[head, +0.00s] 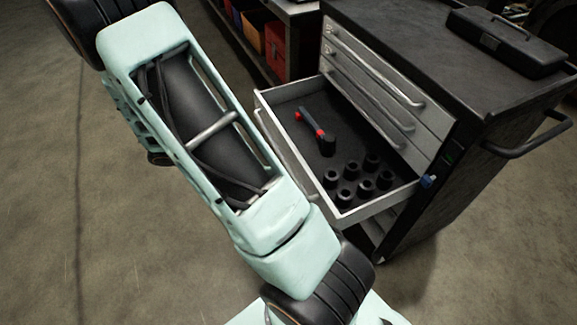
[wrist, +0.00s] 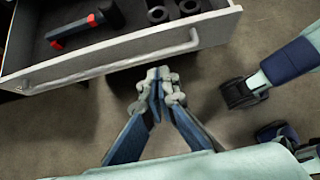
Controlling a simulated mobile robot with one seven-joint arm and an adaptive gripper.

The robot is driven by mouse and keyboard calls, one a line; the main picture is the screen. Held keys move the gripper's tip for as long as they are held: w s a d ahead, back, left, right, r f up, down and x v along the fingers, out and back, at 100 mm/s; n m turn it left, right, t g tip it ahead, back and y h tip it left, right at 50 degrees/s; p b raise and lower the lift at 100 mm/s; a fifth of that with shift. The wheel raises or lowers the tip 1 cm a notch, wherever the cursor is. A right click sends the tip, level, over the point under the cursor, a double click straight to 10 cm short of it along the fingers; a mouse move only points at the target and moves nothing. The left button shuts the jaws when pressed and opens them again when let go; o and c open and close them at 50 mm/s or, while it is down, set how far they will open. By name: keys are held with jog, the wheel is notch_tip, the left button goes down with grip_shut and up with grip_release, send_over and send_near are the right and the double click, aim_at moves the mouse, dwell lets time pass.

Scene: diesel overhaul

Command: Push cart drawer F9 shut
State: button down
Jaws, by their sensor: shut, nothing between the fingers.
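One drawer (head: 380,203) of the dark cart (head: 440,75) stands pulled out; no F9 label is readable. It holds a red and black tool (head: 318,130) and several black sockets (head: 365,185). In the wrist view the drawer front (wrist: 95,59) spans the upper left, with its bar handle (wrist: 110,66) facing me. My gripper (wrist: 160,78) is shut and empty, its fingertips close to the handle's right part. I cannot tell whether they touch it. In the head view my arm hides the gripper and most of the drawer front.
The drawers above (head: 375,85) look shut. A black case (head: 505,42) lies on the cart top, and a side handle (head: 530,140) sticks out at right. A shelf with red and orange bins (head: 275,50) stands behind. The floor (head: 120,240) at left is clear.

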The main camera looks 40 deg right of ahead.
aim_at(307, 175)
jog(key=b+x, duration=0.1)
jog(key=x, duration=0.8)
jog(key=shift+d+f+b, duration=0.15)
jog(key=shift+f+b, duration=0.2)
jog(key=shift+b, duration=0.05)
jog(key=d, duration=0.3)
jog(key=shift+s+d, duration=0.1)
jog(key=shift+s, duration=0.25)
jog(key=shift+d+r, duration=0.1)
jog(key=shift+d, duration=0.3)
jog(key=shift+s, duration=0.1)
jog(key=s+d+b, duration=0.1)
jog(key=s+d, duration=0.1)
jog(key=d, duration=0.6)
jog(key=s+d+b, duration=0.2)
jog(key=d, duration=0.7)
jog(key=s+d+b, duration=0.2)
jog(key=d, duration=0.6)
jog(key=shift+d, duration=0.15)
